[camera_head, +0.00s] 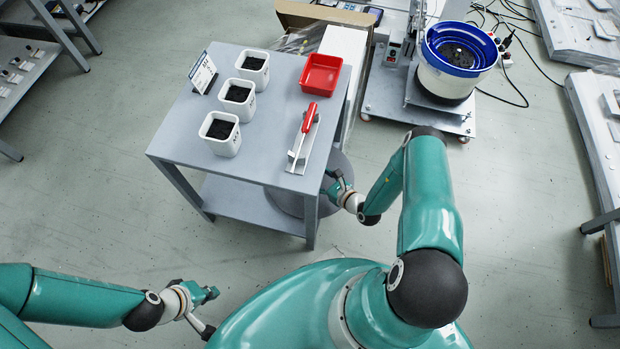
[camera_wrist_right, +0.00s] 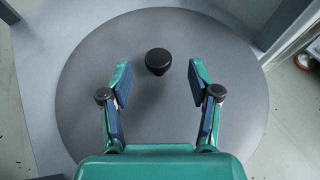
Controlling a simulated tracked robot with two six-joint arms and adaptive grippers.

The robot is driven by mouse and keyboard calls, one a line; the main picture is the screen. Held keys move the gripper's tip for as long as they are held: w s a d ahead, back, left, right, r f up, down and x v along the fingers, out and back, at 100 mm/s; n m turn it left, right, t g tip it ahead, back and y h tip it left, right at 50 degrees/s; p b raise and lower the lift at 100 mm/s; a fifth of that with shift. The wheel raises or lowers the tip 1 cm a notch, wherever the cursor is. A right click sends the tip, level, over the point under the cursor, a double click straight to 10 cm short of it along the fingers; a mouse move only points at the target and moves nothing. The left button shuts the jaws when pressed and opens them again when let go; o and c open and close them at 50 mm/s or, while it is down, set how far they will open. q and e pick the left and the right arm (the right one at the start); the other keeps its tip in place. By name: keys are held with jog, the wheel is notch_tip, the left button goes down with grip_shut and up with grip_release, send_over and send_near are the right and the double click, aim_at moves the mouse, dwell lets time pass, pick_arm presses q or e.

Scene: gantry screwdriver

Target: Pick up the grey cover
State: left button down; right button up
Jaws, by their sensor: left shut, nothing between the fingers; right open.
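The grey cover (camera_wrist_right: 85,90) is a large round disc with a black knob (camera_wrist_right: 158,62) at its middle. In the head view the cover (camera_head: 288,204) is partly hidden by the table and my right gripper. My right gripper (camera_head: 332,183) is beside the table's right side, over the cover. In the right wrist view my right gripper (camera_wrist_right: 161,85) is open and empty, its blue-padded fingers on either side of the line to the knob, which shows just beyond the fingertips. My left gripper (camera_head: 206,312) is empty and shut, low in the head view, away from the cover.
The grey table (camera_head: 270,150) holds three white bins (camera_head: 221,148) of dark parts, a red tray (camera_head: 321,75), a red-handled screwdriver (camera_head: 309,117) on a stand and a small sign (camera_head: 203,73). A blue-rimmed bowl feeder (camera_head: 459,50) stands at the back right. The floor left of the table is clear.

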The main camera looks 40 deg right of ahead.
jog(key=b+x, duration=0.1)
jog(key=x, duration=0.1)
jog(key=b+x, duration=0.1)
jog(key=x, duration=0.1)
jog(key=shift+s+a+f, duration=0.15)
jog(key=shift+f, duration=0.2)
jog(key=shift+w+f, duration=0.15)
jog(key=shift+w, duration=0.45)
grip_shut()
